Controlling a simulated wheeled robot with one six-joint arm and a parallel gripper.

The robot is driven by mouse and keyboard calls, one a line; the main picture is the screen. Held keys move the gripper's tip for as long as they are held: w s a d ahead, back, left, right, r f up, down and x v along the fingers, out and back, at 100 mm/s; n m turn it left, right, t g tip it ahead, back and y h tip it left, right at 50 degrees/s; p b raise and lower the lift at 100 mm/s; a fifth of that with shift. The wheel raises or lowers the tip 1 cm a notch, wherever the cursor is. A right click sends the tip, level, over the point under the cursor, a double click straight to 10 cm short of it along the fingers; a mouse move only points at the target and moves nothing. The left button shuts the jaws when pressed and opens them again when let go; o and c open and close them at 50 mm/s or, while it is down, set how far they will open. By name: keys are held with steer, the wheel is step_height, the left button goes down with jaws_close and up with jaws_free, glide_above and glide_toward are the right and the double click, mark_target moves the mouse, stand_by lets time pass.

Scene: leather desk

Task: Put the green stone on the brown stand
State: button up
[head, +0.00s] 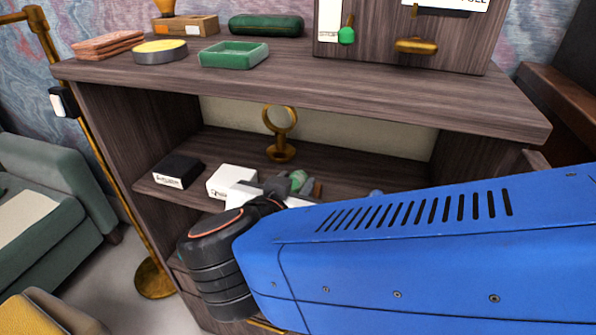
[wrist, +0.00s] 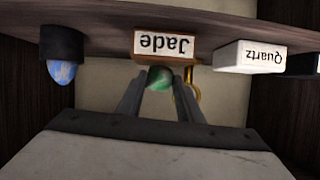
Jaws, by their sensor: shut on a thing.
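The green stone (wrist: 159,78) is held between my gripper's fingertips (wrist: 160,90). In the head view the stone (head: 298,179) shows just beyond the dark jaws, partly hidden by them. The brown stand (wrist: 165,45) carries a white label reading "Jade"; the wrist view is upside down. The stone is close to the stand's top edge, in line with its middle. In the head view only a small brown part of the stand (head: 317,189) shows beside the stone. I cannot tell whether stone and stand touch.
On the same shelf are a white "Quartz" block (wrist: 249,56), a black block (head: 178,171), a blue stone (wrist: 61,72) on a dark stand (wrist: 61,42) and a brass ring stand (head: 281,152). The desk top (head: 300,88) overhangs the shelf.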

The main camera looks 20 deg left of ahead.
steer(key=shift+f, duration=0.1)
stand_by(0.3)
steer(key=o, duration=1.2)
steer(key=v, duration=1.2)
